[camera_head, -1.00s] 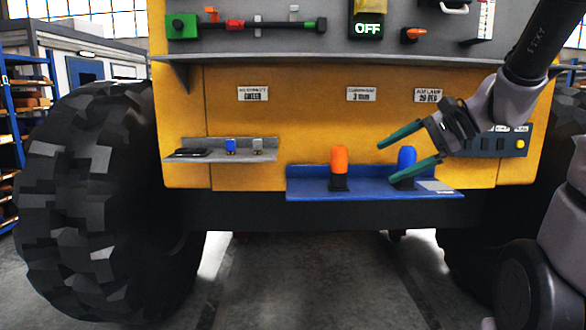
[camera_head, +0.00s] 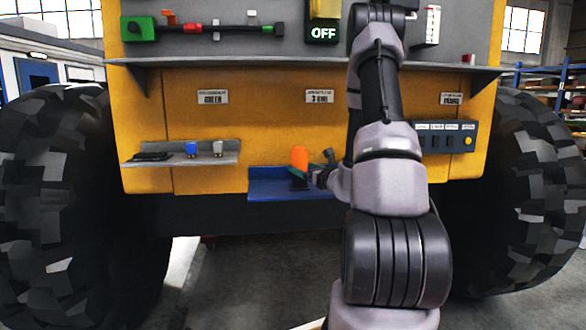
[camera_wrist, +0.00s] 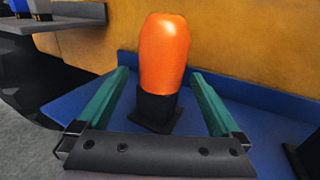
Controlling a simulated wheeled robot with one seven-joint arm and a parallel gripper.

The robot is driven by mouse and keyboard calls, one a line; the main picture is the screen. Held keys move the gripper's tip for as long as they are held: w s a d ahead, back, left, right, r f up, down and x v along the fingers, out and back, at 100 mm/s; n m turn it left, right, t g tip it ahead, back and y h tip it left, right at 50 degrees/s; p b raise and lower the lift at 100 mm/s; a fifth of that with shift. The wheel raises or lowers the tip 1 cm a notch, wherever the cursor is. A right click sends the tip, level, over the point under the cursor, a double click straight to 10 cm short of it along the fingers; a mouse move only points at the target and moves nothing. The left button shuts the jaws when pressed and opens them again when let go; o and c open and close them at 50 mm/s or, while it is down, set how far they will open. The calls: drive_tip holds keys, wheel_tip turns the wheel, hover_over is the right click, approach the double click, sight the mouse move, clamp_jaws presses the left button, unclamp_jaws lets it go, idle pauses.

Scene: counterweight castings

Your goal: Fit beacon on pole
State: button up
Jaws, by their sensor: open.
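The orange beacon (camera_head: 299,158) stands upright on a black base (camera_wrist: 155,108) on the blue shelf (camera_head: 270,188). In the wrist view the orange beacon (camera_wrist: 164,52) rises between and just beyond the two green fingers. My gripper (camera_head: 306,171) is open, with one finger on either side of the black base and a gap to each. I cannot make out a pole in these frames.
A small grey shelf (camera_head: 222,157) at left carries a blue item (camera_head: 192,148) and a grey item (camera_head: 218,147). A grey ledge (camera_head: 280,61) runs above. A switch box (camera_head: 446,137) sits right of my arm. Another black base (camera_wrist: 303,158) shows at the wrist view's right edge.

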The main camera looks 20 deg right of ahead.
sight(295, 165)
drive_tip(key=w, duration=0.6)
drive_tip(key=shift+w+a+f, duration=0.25)
drive_tip(key=shift+w+a, duration=0.15)
clamp_jaws()
